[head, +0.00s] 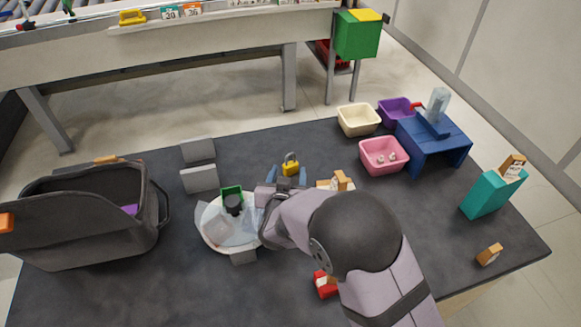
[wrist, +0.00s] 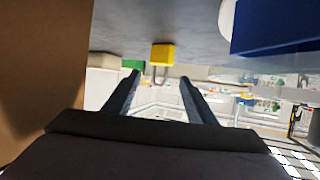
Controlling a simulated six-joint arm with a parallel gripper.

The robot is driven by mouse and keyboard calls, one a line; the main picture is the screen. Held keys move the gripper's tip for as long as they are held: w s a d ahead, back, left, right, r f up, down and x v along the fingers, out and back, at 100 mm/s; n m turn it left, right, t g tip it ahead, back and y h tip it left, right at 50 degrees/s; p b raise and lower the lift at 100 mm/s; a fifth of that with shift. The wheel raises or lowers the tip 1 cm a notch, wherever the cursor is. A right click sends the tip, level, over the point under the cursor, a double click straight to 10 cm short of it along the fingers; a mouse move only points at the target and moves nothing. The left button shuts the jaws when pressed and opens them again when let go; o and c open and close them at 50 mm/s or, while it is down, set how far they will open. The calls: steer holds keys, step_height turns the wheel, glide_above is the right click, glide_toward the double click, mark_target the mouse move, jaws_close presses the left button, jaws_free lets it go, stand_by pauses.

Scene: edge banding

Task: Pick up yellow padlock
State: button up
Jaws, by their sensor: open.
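The yellow padlock (head: 290,167) stands on the dark table in the head view, with its grey shackle upward. In the wrist view, which looks upside down, the padlock (wrist: 162,54) is ahead of the gap between the fingers. My gripper (head: 287,173) is open, its two blue-grey fingers pointing toward the padlock, one to each side of it in the head view. In the wrist view the fingers (wrist: 160,88) are apart with nothing held between them. Whether the fingertips reach level with the padlock I cannot tell.
A white round tray (head: 212,238) with a green item is left of my wrist. Brown boxes (head: 341,181) stand close on the right. Pink (head: 383,168), cream (head: 370,108) and purple bins, and a blue stand (head: 418,158), are farther right. A dark bag (head: 60,250) is at left.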

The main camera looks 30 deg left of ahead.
mark_target(291, 165)
steer(key=shift+p+x, duration=1)
steer(key=shift+x, duration=2.7)
steer(key=shift+d, duration=0.15)
steer(key=c, duration=0.9)
